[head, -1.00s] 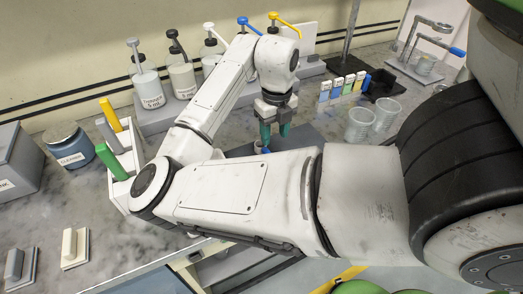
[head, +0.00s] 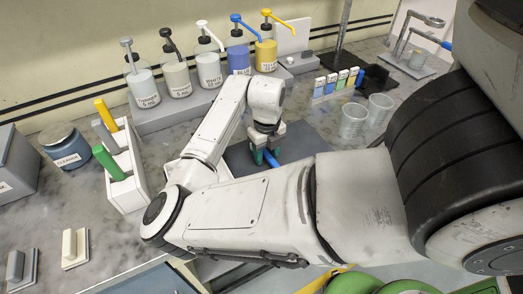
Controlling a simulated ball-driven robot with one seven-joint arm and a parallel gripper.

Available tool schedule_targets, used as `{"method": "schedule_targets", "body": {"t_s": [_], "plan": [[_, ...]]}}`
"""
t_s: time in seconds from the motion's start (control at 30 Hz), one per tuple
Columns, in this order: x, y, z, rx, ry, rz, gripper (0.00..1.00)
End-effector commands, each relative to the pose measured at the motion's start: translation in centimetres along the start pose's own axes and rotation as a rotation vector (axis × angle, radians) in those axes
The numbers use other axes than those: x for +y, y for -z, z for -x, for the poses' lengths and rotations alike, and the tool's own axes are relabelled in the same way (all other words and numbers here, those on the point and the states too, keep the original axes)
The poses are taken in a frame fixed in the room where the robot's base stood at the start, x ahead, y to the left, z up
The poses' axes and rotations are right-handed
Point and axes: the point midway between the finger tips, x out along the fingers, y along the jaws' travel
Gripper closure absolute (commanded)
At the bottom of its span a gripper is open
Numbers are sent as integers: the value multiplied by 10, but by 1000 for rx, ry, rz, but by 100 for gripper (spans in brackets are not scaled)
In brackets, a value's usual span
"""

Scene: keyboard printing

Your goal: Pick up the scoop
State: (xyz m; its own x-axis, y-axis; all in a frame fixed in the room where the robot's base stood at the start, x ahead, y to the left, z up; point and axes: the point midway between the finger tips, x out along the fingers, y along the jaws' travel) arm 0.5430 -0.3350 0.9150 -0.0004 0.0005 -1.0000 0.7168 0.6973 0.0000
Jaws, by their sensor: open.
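A blue handle (head: 273,160), which looks like that of the scoop, shows at my gripper over the dark grey mat (head: 310,143). Its lower part is hidden behind my forearm, and no scoop bowl can be made out. My gripper (head: 265,158) points down with its teal fingers open. The fingers are right at the blue handle, one on its left; I cannot tell whether they touch it.
Pump bottles (head: 208,62) stand on a grey riser behind my arm. A white rack (head: 124,180) with coloured handles stands at left. Two clear cups (head: 353,122) and a row of small coloured blocks (head: 338,82) are at right.

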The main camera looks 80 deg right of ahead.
Motion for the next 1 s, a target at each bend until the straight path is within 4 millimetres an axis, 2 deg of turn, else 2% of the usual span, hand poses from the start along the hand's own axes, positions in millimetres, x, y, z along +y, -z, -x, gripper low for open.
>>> {"method": "schedule_targets", "body": {"t_s": [0.07,0.57,1.0], "plan": [[0,0,0,0,0,0,52],[0,0,0,0,0,0,100],[0,0,0,0,0,0,100]]}}
